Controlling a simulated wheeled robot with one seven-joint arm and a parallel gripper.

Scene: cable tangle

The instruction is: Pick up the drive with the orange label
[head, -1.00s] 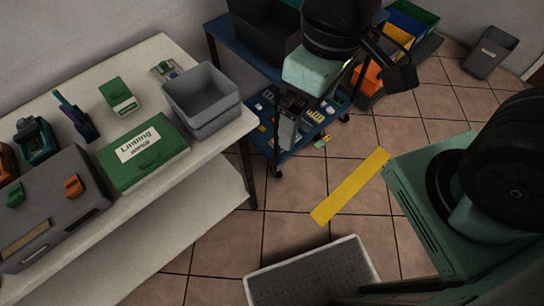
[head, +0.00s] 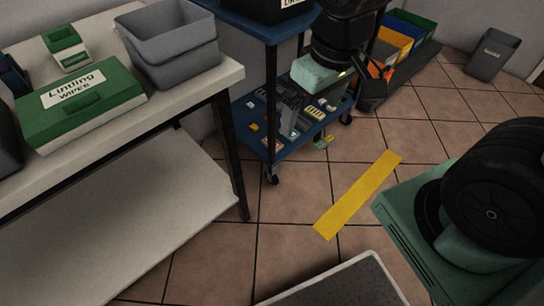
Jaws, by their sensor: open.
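Several small flat items with coloured labels lie on the blue lower shelf (head: 282,151) of the cart. One small item with an orange-yellow mark (head: 253,127) lies near the shelf's left side. The items are too small to tell which is the drive with the orange label. My gripper (head: 290,122) hangs over this shelf, pointing down among the items, and is open. My gripper and arm hide part of the shelf. I cannot tell whether the fingers touch anything.
The cart's upper shelf (head: 268,28) overhangs the lower one. A table (head: 228,76) at left holds grey bins (head: 178,62) and a green wipes box (head: 80,106). Coloured bins (head: 398,40) stand behind. A yellow floor strip (head: 356,196) crosses open tiles.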

